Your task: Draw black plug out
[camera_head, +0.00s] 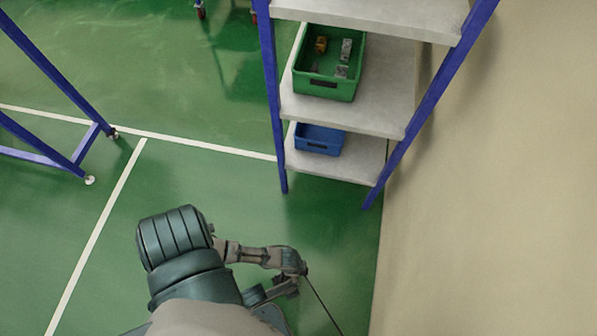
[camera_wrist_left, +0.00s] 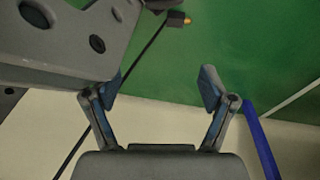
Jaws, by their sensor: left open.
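In the left wrist view, my left gripper (camera_wrist_left: 161,87) is open and nothing is between its fingers. A thin black cable (camera_wrist_left: 88,132) runs behind the left finger up to a small dark plug-like end (camera_wrist_left: 175,17) with a yellow-orange tip at the top. It lies beyond the fingertips, apart from them. I cannot tell whether this is the black plug or whether it sits in anything. In the head view, a thin dark line (camera_head: 322,303) runs down from grey jointed parts at the bottom centre. The gripper's fingers cannot be made out there.
A blue-framed shelf rack (camera_head: 270,95) stands at the upper right by a beige wall (camera_head: 500,190). It holds a green bin (camera_head: 328,88) with small parts and a blue bin (camera_head: 318,142). A blue frame (camera_head: 60,75) stands left. Open green floor lies between.

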